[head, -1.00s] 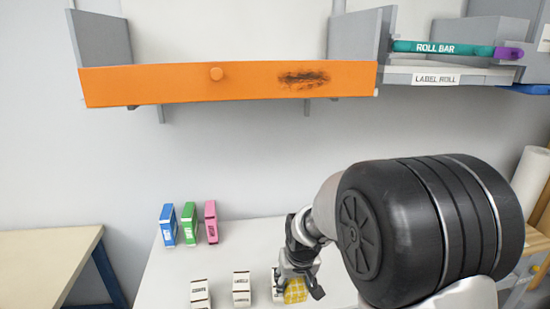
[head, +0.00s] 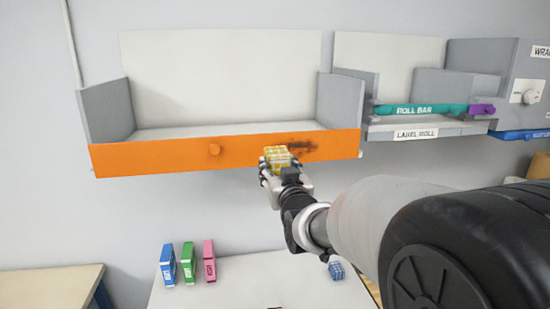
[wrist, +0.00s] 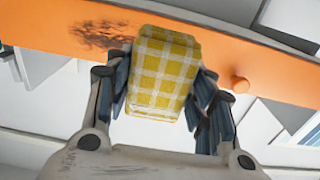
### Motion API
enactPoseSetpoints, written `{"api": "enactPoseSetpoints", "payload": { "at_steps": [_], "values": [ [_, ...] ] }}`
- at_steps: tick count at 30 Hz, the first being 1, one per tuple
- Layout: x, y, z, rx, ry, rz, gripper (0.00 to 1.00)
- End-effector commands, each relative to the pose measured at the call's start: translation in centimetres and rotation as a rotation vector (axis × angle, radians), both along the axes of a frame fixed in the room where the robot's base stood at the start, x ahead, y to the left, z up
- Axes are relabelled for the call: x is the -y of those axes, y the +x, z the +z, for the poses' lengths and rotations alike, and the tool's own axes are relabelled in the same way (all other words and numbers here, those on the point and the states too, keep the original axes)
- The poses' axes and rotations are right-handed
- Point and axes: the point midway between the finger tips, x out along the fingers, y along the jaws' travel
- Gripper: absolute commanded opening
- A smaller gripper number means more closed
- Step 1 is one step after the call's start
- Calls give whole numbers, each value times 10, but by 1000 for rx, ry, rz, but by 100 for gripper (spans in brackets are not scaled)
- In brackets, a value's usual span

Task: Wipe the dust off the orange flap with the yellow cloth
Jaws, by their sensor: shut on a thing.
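The orange flap (head: 170,157) is the front of a wall shelf, with a round orange knob (head: 214,150) near its middle. A dark dust smudge (head: 303,147) is on its right part; the smudge also shows in the wrist view (wrist: 100,34). My gripper (head: 276,172) is shut on the yellow checked cloth (wrist: 162,75), a folded block between the fingers. The cloth (head: 275,156) is in front of the flap, just left of the smudge in the head view. Whether it touches the flap I cannot tell.
Blue, green and pink boxes (head: 188,262) stand on the white table (head: 240,285) below. A blue checked item (head: 337,271) lies there at right. The label roll shelf (head: 410,133) with a teal roll bar (head: 420,110) adjoins at right.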

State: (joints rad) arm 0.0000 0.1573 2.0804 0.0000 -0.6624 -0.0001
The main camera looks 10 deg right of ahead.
Motion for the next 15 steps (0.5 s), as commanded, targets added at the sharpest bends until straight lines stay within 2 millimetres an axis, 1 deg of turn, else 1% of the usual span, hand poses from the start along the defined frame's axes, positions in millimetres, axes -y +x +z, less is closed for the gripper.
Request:
{"api": "enactPoseSetpoints", "payload": {
  "at_steps": [1,5,15],
  "values": [
    [0,1,4,5,0,0,21],
    [0,8,6,6,0,0,21],
    [0,43,6,5,0,0,21]
  ]
}}
